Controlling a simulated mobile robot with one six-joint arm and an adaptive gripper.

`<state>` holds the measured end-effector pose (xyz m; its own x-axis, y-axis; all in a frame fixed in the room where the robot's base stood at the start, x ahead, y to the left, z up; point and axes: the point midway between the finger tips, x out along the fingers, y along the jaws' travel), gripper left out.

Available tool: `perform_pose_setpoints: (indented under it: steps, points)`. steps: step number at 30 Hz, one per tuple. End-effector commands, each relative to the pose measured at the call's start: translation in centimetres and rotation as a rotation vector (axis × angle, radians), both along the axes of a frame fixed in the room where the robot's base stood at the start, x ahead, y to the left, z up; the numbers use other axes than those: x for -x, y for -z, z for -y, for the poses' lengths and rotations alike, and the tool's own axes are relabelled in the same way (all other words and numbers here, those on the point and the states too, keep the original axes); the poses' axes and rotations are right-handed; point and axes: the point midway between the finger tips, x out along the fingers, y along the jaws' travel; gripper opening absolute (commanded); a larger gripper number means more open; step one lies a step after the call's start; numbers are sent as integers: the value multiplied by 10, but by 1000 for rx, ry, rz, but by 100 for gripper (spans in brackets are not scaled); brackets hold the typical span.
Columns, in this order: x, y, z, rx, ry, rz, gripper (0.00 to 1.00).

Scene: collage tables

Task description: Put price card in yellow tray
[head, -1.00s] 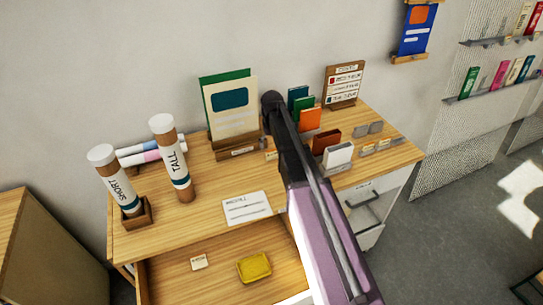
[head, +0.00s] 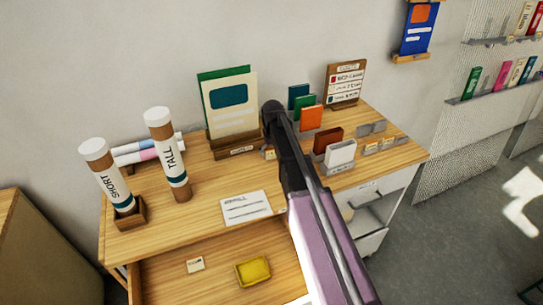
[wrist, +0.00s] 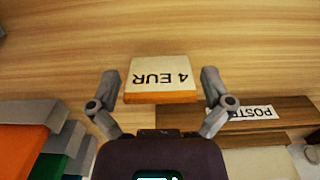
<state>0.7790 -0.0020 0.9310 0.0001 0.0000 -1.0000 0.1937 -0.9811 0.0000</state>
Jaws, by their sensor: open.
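A small cream price card reading "4 EUR" (wrist: 160,76), with an orange edge, appears upside down in the wrist view on the wooden tabletop. My gripper (wrist: 159,84) is open, with one finger on each side of the card, apart from it. In the head view part of a small card (head: 268,154) shows beside my arm, at the foot of the poster stand. My gripper is hidden behind my arm there. The yellow tray (head: 253,271) lies on the lower shelf, and it looks empty. A small card (head: 195,264) lies left of the tray.
The wooden poster stand (head: 235,147) is close to my gripper; its "POSTE" label (wrist: 250,113) shows in the wrist view. Colored cards (head: 311,118) stand to the right. Two tubes (head: 165,154) stand at left. A written sheet (head: 246,207) lies at the front.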

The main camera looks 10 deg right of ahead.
Motion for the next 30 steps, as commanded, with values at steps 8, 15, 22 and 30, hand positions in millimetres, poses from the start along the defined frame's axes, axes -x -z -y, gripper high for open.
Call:
perform_pose_setpoints:
  steps: [8, 15, 22, 30]
  points:
    - [0, 0, 0, 0, 0, 0, 100]
    - [0, 0, 0, 0, 0, 0, 77]
    - [0, 0, 0, 0, 0, 0, 58]
    - [0, 0, 0, 0, 0, 0, 54]
